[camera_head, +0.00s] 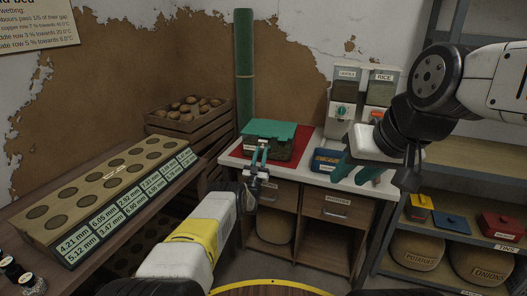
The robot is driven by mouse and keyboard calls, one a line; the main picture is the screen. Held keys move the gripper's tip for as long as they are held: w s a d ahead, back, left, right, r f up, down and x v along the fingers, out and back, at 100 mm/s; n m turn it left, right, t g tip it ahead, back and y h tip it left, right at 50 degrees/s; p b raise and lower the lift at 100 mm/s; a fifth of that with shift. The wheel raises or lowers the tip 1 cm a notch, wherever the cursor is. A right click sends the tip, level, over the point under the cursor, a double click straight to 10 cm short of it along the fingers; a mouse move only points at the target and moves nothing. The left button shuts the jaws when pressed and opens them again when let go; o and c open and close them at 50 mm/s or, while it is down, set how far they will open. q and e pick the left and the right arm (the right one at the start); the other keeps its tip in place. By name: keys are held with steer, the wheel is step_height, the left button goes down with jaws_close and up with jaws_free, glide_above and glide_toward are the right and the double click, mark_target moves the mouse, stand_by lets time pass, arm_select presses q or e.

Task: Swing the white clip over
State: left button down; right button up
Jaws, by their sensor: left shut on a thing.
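A dark green tub (281,150) with a teal lid (272,130) stands on a red mat (238,148) on the white counter top. My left gripper (260,158) is at the front of the tub, its fingers pointing up toward the lid edge. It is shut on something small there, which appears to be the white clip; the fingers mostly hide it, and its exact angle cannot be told. My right gripper (358,170) hangs over the right part of the counter, its teal fingers apart and with nothing visible between them.
Two dispensers (343,107) stand behind. A green post (244,70) and a wooden crate (187,108) are back left. A holed wooden rack (105,190) fills the left table. Shelves with baskets stand right.

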arm_select(q)
steer(key=c, duration=1.2)
jaws_free()
steer(key=shift+v, duration=3.95)
steer(key=shift+w+a, duration=0.1)
